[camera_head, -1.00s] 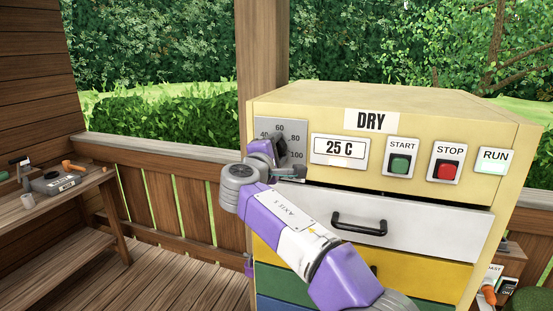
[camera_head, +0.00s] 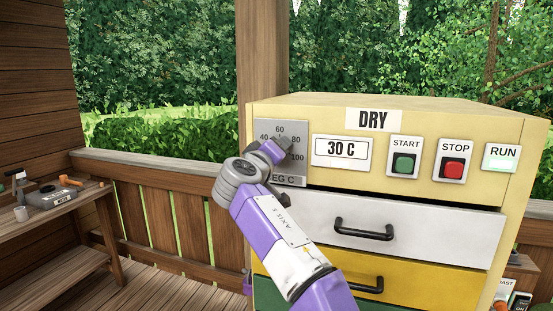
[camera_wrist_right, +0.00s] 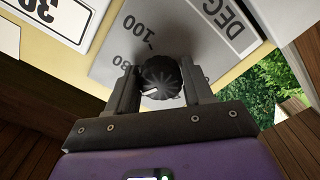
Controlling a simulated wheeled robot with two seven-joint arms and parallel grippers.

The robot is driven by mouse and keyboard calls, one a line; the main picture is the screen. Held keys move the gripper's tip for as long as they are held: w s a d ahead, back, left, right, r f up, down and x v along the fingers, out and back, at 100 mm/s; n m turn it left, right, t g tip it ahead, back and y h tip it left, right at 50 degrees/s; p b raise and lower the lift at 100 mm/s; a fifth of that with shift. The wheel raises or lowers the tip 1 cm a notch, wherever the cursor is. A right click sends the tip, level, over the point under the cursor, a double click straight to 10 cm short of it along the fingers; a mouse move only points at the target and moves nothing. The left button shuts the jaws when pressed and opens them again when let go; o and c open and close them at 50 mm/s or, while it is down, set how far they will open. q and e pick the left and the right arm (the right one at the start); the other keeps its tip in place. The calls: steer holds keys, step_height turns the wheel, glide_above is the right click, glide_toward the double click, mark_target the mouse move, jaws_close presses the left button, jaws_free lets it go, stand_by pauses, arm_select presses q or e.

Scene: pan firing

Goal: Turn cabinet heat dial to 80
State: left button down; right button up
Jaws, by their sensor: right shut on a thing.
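The yellow cabinet (camera_head: 440,112) labelled DRY has a grey heat dial plate (camera_head: 297,131) at its upper left, with 40, 60, 80 and 100 visible. The temperature display (camera_head: 341,150) reads 30 C. My right gripper (camera_wrist_right: 160,88) is shut on the black ribbed dial knob (camera_wrist_right: 163,82), with one finger on each side. In the wrist view the plate (camera_wrist_right: 195,50) shows 100 and a partly hidden 80 mark. In the head view my wrist covers much of the knob, and its pointer direction is unclear. My left gripper is not in view.
START (camera_head: 405,164) and STOP (camera_head: 453,169) buttons and a lit RUN lamp (camera_head: 499,158) lie right of the display. A white drawer (camera_head: 430,230) with a black handle is below. A wooden workbench (camera_head: 60,220) stands at the left beside the railing.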

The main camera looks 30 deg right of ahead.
steer(key=m+b, duration=0.1)
steer(key=m, duration=0.2)
steer(key=shift+f+m, duration=0.1)
steer(key=shift+m, duration=0.2)
steer(key=shift+m+b, duration=0.5)
steer(key=shift+m, duration=0.9)
steer(key=o, duration=1)
steer(key=shift+a, duration=0.1)
